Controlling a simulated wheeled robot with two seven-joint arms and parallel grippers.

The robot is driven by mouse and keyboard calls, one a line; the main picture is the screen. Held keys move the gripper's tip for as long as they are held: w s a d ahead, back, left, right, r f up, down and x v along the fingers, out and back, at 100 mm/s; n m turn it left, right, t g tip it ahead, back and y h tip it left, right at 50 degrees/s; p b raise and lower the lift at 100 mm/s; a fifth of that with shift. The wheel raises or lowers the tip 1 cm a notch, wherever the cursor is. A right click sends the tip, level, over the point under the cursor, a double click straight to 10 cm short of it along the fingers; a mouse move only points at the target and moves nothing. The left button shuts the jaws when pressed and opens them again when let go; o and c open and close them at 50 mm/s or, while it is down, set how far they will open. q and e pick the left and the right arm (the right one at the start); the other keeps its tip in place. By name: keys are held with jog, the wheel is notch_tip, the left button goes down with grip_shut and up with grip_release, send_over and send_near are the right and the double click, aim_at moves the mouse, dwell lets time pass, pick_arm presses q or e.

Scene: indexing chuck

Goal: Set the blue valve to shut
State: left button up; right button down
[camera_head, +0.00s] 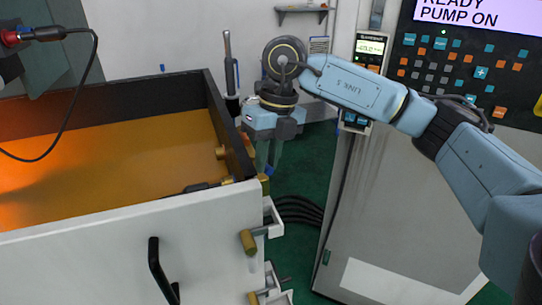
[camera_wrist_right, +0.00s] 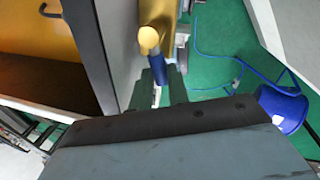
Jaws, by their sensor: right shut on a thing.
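The blue valve handle (camera_wrist_right: 173,77) shows in the right wrist view beside the round end of a brass valve body (camera_wrist_right: 149,40). My right gripper (camera_wrist_right: 162,88) is shut on the blue handle, its fingers on either side of it. My left gripper is in neither view.
The open tank (camera_head: 110,210) with a coolant-coloured inside fills the left. Other brass valves (camera_head: 248,241) sit lower on its right side. A control panel (camera_head: 465,65) and grey cabinet (camera_head: 400,210) stand right. A blue bucket (camera_wrist_right: 282,108) stands on the green floor.

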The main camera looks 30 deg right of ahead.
jog(key=shift+a+r+m+t, duration=0.1)
jog(key=shift+a+m+t, duration=0.25)
jog(key=shift+m, duration=0.55)
jog(key=c, duration=1.3)
grip_release()
jog(key=shift+c, duration=0.2)
